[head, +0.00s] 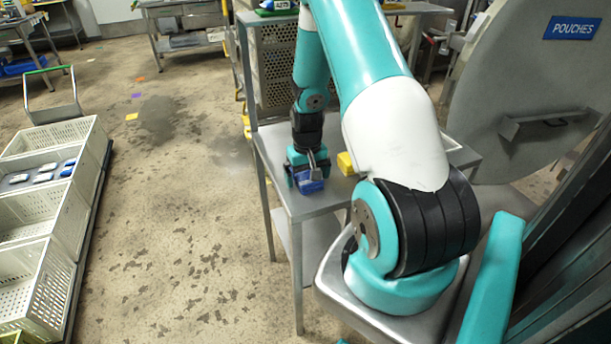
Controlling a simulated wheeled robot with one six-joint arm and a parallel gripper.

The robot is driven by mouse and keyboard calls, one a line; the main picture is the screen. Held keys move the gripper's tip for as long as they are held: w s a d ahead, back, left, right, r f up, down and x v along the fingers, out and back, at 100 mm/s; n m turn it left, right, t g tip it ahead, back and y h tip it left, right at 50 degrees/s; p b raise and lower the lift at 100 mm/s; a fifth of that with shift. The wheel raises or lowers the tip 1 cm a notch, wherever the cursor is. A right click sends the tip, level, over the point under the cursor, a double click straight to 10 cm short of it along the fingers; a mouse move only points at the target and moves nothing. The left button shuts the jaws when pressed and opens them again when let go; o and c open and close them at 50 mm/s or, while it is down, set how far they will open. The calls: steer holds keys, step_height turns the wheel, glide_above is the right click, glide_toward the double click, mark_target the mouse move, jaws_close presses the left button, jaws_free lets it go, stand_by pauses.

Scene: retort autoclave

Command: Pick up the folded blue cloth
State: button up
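The folded blue cloth (311,187) is on or just above the grey metal side table, near its left front edge. My gripper (308,178) points down at the cloth, with its teal fingers on either side of it. The gripper and arm hide part of the cloth. I cannot tell whether the fingers press on the cloth or stand apart from it.
The metal table (318,205) also bears a yellow object (346,163) right of my gripper. A perforated crate (278,70) stands behind. A large round door (535,90) labelled POUCHES is at the right. White crates (38,290) line the left, with open floor between.

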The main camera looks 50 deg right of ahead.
mark_target(307, 174)
steer(key=c, duration=1)
step_height(307, 174, up, 20)
steer(key=shift+r+b, duration=0.1)
steer(key=shift+b, duration=0.35)
steer(key=o, duration=0.3)
steer(key=shift+c, duration=0.6)
